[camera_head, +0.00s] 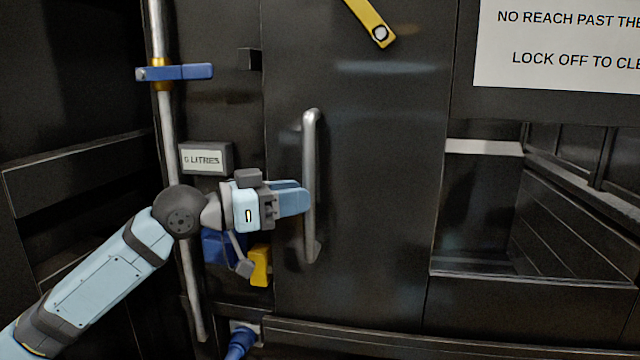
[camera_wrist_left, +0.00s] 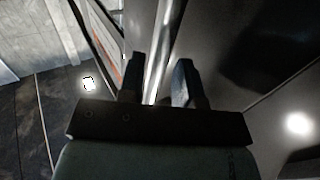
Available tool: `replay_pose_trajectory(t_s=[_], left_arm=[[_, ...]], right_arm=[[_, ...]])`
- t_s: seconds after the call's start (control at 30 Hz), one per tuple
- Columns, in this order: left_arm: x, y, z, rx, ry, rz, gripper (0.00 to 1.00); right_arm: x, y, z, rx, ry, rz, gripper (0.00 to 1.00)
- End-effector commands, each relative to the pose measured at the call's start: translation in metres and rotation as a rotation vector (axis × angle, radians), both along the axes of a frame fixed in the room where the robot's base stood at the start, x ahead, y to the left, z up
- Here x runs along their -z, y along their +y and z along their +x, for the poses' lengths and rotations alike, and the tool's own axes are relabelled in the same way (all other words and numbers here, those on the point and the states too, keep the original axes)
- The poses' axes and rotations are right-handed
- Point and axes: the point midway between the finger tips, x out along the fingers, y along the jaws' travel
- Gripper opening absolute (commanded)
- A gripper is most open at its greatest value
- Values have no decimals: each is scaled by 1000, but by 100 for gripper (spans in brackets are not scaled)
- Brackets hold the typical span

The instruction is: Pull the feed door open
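The feed door (camera_head: 385,200) is a dark flat panel in the middle of the head view and looks closed. Its handle (camera_head: 310,150) is an upright silver bar near the door's left edge. My left gripper (camera_head: 306,199) comes in from the left at the handle's middle height, its fingertips overlapping the bar. In the left wrist view the handle (camera_wrist_left: 161,50) runs between the two fingers (camera_wrist_left: 158,80), with a visible gap on either side, so the gripper looks open around it. My right gripper is not in view.
A yellow latch bar (camera_head: 368,18) sits at the door's top. A pipe with a blue lever (camera_head: 178,72) stands at the left. A litres display (camera_head: 206,158) and a yellow part (camera_head: 260,266) are close to my gripper. An open-topped bay (camera_head: 480,262) lies right of the door.

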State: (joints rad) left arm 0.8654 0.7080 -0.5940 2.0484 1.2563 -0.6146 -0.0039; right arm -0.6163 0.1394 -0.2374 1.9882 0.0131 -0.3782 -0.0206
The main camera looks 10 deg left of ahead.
Motion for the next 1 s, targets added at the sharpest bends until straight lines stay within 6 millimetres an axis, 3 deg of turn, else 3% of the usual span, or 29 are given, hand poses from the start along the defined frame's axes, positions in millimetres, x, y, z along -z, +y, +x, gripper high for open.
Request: replay_pose_trajectory(t_s=[0.1, 0.3, 0.67, 0.8, 1.0], left_arm=[[-2, -19, 12, 1, 2, -1, 32], [-1, -36, 24, 1, 2, -1, 32], [1, -40, 27, -1, 1, 1, 32], [1, -40, 27, -1, 1, 1, 2], [1, -40, 27, -1, 1, 1, 0]], right_arm=[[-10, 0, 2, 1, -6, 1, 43], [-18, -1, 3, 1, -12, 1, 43], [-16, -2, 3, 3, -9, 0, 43], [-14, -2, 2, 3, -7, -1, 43], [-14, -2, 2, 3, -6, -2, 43]])
